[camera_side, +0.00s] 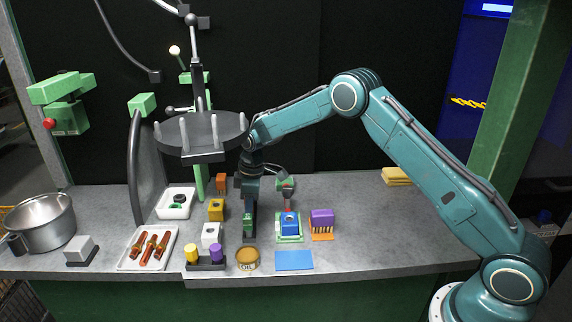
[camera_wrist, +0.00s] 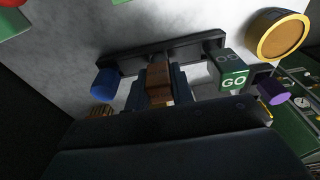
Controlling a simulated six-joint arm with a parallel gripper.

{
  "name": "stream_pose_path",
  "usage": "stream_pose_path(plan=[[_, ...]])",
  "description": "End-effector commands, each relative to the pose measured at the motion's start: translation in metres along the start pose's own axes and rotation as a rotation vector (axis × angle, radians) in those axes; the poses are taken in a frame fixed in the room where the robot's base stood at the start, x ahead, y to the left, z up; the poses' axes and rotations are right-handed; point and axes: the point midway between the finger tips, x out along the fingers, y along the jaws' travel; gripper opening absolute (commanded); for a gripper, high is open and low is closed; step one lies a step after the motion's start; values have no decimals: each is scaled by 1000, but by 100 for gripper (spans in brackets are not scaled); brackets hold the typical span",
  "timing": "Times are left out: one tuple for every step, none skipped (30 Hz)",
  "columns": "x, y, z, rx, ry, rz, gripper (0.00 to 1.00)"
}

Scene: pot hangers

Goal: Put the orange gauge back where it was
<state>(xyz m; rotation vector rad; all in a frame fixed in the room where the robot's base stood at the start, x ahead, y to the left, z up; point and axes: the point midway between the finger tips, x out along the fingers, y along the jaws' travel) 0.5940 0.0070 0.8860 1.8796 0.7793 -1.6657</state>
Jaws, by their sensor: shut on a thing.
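My gripper (camera_wrist: 160,97) is shut on an orange-brown block (camera_wrist: 159,77), which looks like the grip of the orange gauge. A long dark bar (camera_wrist: 130,55) runs behind this grip. A green block marked GO (camera_wrist: 232,76) is at its right end and a blue cylinder (camera_wrist: 107,83) near its left; I cannot tell whether all are joined. In the side view, my gripper (camera_side: 249,212) points down over the grey bench, with a green block (camera_side: 248,223) at its tip. The fingers hide most of the held gauge there, and bench contact is unclear.
A round tin (camera_side: 247,260) and a dark rack (camera_side: 206,266) with yellow and purple cylinders stand in front. A blue block (camera_side: 290,223) on a green base and a purple block (camera_side: 321,217) are to the right. A white block (camera_side: 211,235) is to the left.

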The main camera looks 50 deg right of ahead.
Motion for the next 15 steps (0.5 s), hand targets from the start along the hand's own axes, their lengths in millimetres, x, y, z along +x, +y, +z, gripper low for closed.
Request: stream_pose_path(plan=[[2, 0, 0, 0, 0, 0, 0], [2, 0, 0, 0, 0, 0, 0], [3, 0, 0, 0, 0, 0, 0], [4, 0, 0, 0, 0, 0, 0], [4, 0, 1, 0, 0, 0, 0], [5, 0, 1, 0, 0, 0, 0], [6, 0, 1, 0, 0, 0, 0], [6, 0, 1, 0, 0, 0, 0], [7, 0, 1, 0, 0, 0, 0], [8, 0, 1, 0, 0, 0, 0], [8, 0, 1, 0, 0, 0, 0], [9, 0, 1, 0, 0, 0, 0], [10, 0, 1, 0, 0, 0, 0], [10, 0, 1, 0, -1, 0, 0], [10, 0, 1, 0, 0, 0, 0]])
